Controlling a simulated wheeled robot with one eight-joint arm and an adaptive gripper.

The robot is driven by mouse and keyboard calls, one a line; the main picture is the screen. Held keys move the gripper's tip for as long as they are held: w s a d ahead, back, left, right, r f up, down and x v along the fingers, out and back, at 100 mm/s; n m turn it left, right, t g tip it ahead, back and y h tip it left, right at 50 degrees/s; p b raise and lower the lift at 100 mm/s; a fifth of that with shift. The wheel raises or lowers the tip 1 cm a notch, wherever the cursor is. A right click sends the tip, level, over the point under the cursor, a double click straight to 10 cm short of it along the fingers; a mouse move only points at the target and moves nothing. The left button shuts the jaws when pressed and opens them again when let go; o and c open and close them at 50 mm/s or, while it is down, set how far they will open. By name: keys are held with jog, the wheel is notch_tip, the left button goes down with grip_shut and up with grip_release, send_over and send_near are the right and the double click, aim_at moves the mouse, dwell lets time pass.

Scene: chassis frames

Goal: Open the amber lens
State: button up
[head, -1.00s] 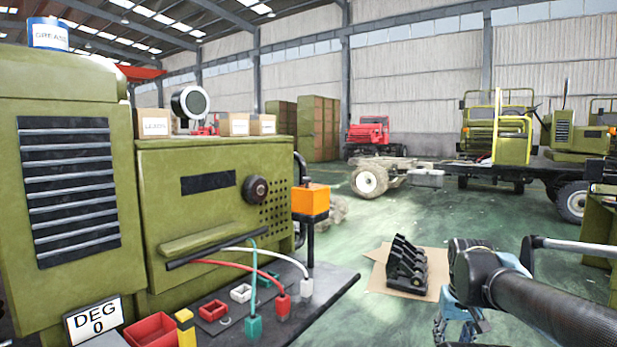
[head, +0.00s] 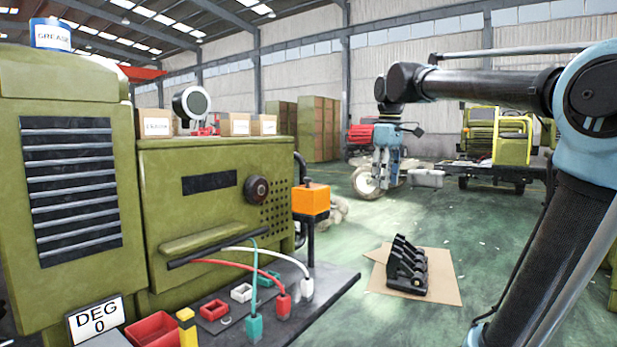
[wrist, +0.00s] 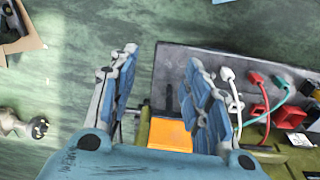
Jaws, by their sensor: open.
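The amber lens (head: 311,201) is an orange block-shaped cap on a dark post at the right end of the green machine (head: 215,220). It looks closed, with a small knob on top. My gripper (head: 385,172) hangs in the air to the right of the lens and higher, apart from it, with its fingers pointing down. In the wrist view my gripper (wrist: 158,85) has its fingers spread with nothing between them. The amber lens (wrist: 170,134) shows there below the fingertips, partly covered by the right finger.
A black part (head: 407,265) lies on cardboard on the floor. The floor right of the lens is open.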

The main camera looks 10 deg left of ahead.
jog(key=w+a+r+n+g, duration=0.15)
jog(key=a+r+n, duration=0.35)
jog(key=a+r, duration=0.5)
jog(key=w+a+r+n+t, duration=0.15)
jog(key=a+r+n, duration=0.45)
jog(key=a, duration=0.8)
jog(key=g, duration=0.1)
send_over(311, 194)
jog(key=w+a, duration=0.2)
jog(key=w, duration=0.2)
jog(key=shift+m, duration=0.4)
notch_tip(311, 194, down, 16)
jog(key=shift+f, duration=0.25)
jog(key=shift+c, duration=0.3)
grip_shut()
